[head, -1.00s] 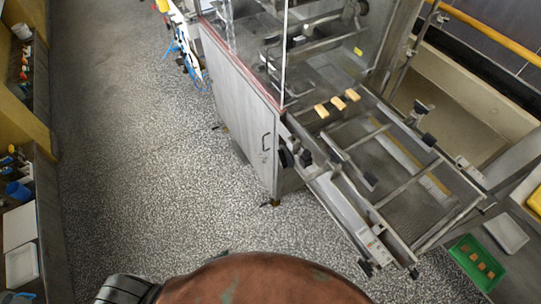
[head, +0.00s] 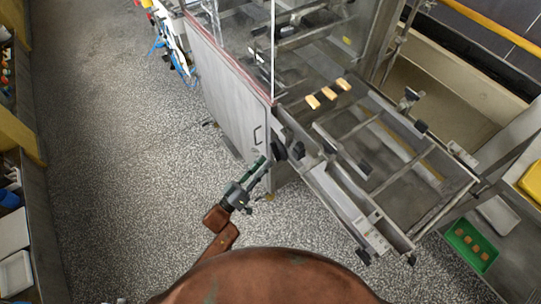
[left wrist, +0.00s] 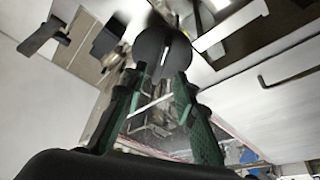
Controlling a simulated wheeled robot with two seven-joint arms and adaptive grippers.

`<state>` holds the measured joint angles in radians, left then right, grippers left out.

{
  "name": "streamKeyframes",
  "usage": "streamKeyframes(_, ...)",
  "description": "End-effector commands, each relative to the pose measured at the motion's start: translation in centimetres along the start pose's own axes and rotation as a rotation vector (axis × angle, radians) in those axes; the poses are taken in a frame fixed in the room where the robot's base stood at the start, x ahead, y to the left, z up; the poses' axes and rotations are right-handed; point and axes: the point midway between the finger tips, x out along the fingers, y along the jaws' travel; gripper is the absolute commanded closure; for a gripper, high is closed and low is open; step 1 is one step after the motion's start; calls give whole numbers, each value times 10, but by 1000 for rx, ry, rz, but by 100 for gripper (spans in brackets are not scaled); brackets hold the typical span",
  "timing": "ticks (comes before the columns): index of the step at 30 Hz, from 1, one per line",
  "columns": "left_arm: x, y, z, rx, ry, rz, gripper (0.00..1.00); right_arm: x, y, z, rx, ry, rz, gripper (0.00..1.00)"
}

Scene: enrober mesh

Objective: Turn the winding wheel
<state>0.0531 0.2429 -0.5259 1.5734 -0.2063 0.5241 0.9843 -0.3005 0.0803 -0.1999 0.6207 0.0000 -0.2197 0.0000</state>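The winding wheel (head: 279,151) is a small black disc on the near corner of the steel machine. In the left wrist view the black wheel (left wrist: 165,48) is seen just beyond my fingertips. My left gripper (head: 261,163) is beside the wheel, on its left in the head view. In the left wrist view its green-padded fingers (left wrist: 157,80) are apart, with the tips close to the wheel's lower edge. I cannot tell whether they touch it. Nothing is held between them. My right gripper is not in view.
The machine's cabinet (head: 232,95) stands behind the gripper. A wire-mesh conveyor frame (head: 400,185) extends right, with several light bars (head: 328,95) on it. A green tray (head: 458,247) lies at the lower right. The speckled floor (head: 120,170) to the left is free.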

Motion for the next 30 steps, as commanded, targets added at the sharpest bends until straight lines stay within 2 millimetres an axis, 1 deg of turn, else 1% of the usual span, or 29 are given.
streamKeyframes(1, 9, 0, 0, 0, 3, 2, 74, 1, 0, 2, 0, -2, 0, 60)
streamKeyframes(3, 20, 0, 0, 2, 1, 0, 74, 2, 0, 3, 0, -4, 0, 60)
streamKeyframes(6, 32, -1, 0, 2, 2, -1, 74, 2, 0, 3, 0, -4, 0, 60)
streamKeyframes(9, 39, -1, 0, 2, 0, -3, 74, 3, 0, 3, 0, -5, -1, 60)
streamKeyframes(13, 44, -1, 0, 2, 0, -4, 74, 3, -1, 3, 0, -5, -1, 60)
streamKeyframes(20, 44, -1, 0, 2, -1, -4, 75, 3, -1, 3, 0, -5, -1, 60)
streamKeyframes(30, 44, -1, 0, 2, -1, -4, 98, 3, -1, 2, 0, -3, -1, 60)
